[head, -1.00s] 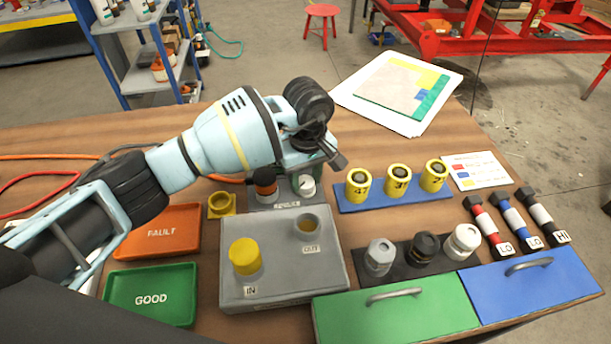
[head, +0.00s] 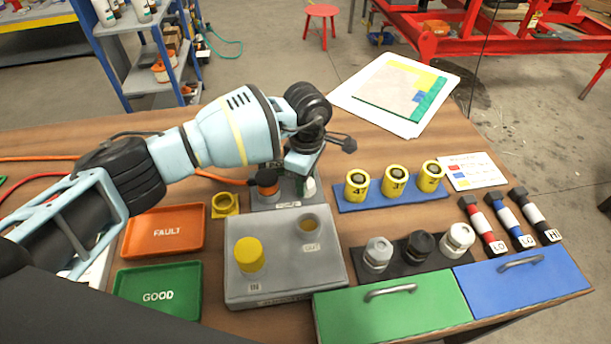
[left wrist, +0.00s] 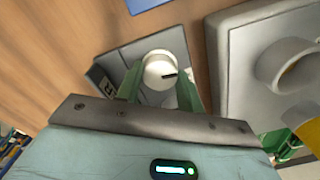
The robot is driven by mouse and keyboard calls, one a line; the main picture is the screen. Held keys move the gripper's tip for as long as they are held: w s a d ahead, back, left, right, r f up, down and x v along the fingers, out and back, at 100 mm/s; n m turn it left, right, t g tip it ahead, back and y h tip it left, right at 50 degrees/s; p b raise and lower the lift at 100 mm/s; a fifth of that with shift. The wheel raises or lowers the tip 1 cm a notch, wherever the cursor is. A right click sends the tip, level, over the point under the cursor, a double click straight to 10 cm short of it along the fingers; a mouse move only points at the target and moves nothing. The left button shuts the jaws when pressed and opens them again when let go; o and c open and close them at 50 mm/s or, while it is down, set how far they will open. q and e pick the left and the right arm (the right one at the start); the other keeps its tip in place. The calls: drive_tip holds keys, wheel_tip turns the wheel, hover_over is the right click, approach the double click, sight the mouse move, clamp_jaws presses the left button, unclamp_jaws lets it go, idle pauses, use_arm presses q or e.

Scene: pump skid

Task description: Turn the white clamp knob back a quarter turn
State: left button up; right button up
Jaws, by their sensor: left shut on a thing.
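An orange and black fitting (head: 266,184) stands just left of the knob. My right gripper is not in view.
A grey box (head: 284,279) with a yellow cap and IN and OUT ports stands in front. A blue rack (head: 385,202) of yellow cylinders is to the right. Orange FAULT (head: 163,247) and green GOOD (head: 148,310) trays lie at left.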

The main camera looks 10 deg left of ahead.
use_arm(q)
drive_tip(key=n+p, duration=0.1)
drive_tip(key=n, duration=0.4)
drive_tip(key=shift+r+n+p, duration=0.2)
drive_tip(key=shift+n+p, duration=0.1)
drive_tip(key=shift+p, duration=0.05)
drive_tip(key=shift+f+n+p, duration=0.15)
drive_tip(key=shift+n+p, duration=0.6)
drive_tip(key=shift+n, duration=1.45)
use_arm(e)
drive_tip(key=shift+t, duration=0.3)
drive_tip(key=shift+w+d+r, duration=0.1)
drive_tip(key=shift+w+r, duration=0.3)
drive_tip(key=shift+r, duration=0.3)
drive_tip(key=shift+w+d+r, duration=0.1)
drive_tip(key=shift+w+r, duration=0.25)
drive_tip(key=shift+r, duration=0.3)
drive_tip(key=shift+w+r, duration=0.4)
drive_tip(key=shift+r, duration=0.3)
use_arm(q)
drive_tip(key=o, duration=1)
wheel_tip(320, 180, up, 6)
drive_tip(key=shift+w+a+r, duration=0.1)
drive_tip(key=shift+r, duration=0.75)
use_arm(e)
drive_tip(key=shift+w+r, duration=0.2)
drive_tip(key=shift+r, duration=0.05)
